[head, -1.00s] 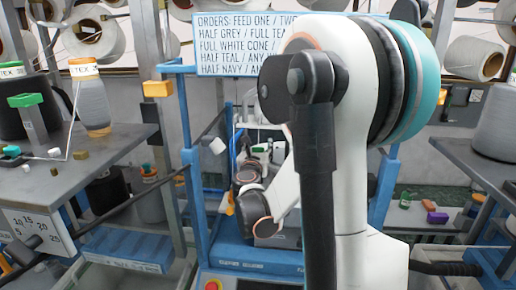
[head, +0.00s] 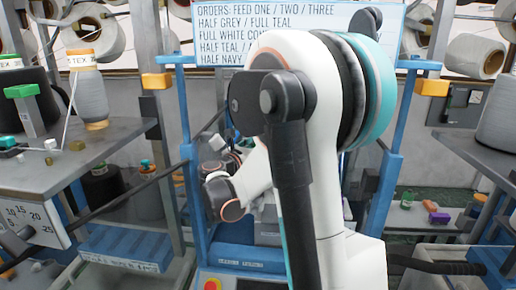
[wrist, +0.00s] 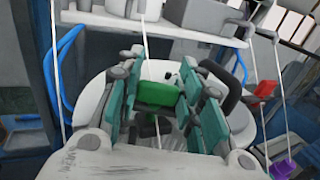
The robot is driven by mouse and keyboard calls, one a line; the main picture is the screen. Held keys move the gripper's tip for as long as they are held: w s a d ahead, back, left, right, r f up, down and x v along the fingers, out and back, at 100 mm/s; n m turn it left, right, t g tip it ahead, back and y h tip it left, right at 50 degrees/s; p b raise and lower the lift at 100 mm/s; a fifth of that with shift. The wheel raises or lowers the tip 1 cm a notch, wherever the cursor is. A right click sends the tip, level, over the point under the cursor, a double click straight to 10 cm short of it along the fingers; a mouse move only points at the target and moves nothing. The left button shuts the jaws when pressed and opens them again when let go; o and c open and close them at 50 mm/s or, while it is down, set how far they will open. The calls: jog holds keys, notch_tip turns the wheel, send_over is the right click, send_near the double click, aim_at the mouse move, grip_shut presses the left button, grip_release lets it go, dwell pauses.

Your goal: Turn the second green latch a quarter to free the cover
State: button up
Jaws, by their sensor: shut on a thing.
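In the wrist view my gripper (wrist: 160,105) has its teal finger pads on both sides of a green latch (wrist: 160,94). The pads are shut on the latch. It sits in front of a white rounded body (wrist: 93,95); I cannot tell whether this is the cover. Small pale and dark parts show just behind and below the latch. How far the latch is turned cannot be told. In the head view my arm hides the gripper and latch.
White threads (wrist: 143,35) run close to the gripper, with blue hoses (wrist: 67,55) at left and a red part (wrist: 265,86) at right. In the head view a table (head: 95,158) with spools stands left, and an orders board (head: 240,25) hangs behind my arm.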

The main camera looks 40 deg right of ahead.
dwell(0.3)
jog(key=o, duration=1.1)
jog(key=v, duration=1.2)
jog(key=shift+w, duration=0.15)
